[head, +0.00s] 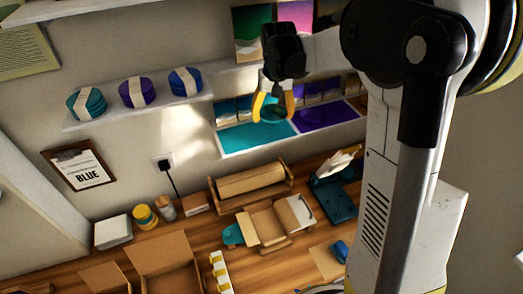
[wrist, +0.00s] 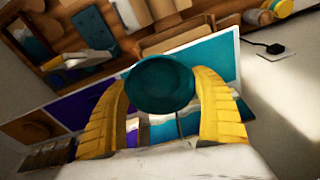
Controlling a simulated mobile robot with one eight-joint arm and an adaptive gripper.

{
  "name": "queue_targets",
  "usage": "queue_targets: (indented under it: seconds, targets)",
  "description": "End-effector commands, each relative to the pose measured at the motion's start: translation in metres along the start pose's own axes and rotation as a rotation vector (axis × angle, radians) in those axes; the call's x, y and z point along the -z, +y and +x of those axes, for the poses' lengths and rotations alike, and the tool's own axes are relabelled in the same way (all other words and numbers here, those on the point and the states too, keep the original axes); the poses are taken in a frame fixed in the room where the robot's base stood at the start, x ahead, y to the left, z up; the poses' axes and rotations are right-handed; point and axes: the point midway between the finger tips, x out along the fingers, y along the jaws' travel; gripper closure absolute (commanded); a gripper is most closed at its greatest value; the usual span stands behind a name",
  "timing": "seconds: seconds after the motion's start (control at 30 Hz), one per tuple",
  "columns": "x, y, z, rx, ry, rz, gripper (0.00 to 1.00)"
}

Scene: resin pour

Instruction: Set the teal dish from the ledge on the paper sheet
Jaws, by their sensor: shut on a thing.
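My gripper (head: 272,116) is shut on the teal dish (wrist: 160,84), with a yellow finger on each side of it. In the head view the dish (head: 273,112) is small and partly hidden between the fingers. It is held up in front of the ledge (head: 222,152), which has a teal panel and a purple panel. A flat tan sheet (head: 322,262), perhaps the paper sheet, lies on the wooden table at the lower right, with a blue object (head: 339,250) at its edge.
A wooden rack (head: 250,182), a cardboard box (head: 164,262), a teal stand (head: 336,198) and a white strip (head: 220,272) crowd the table. A shelf (head: 140,112) with coloured stacks is on the wall. My arm hides the right side.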

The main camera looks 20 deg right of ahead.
Motion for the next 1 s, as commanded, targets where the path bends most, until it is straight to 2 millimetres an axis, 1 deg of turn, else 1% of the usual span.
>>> queue_targets:
  seconds: [0.07,0.13,0.17,0.27,0.37,0.4,0.47,0.5,0.57,0.6,0.8,0.9,1.0]
  targets:
    - [-0.002,0.003,-0.001,0.000,0.000,-0.002,0.60]
    - [-0.004,0.005,0.005,0.002,0.000,-0.020,0.60]
    - [-0.006,0.007,0.010,0.004,0.000,-0.033,0.60]
    - [-0.018,0.013,0.036,0.015,0.000,-0.120,0.60]
    - [-0.036,0.024,0.076,0.032,0.001,-0.263,0.60]
    - [-0.045,0.028,0.094,0.040,0.001,-0.331,0.60]
    - [-0.059,0.035,0.120,0.054,0.002,-0.440,0.60]
    - [-0.069,0.040,0.138,0.062,0.002,-0.514,0.60]
    - [-0.084,0.045,0.163,0.076,0.003,-0.624,0.60]
    - [-0.093,0.049,0.179,0.085,0.003,-0.698,0.60]
    - [-0.144,0.065,0.257,0.130,0.005,-1.063,0.60]
    - [-0.167,0.070,0.288,0.149,0.005,-1.226,0.60]
    - [-0.185,0.074,0.312,0.164,0.007,-1.356,0.60]
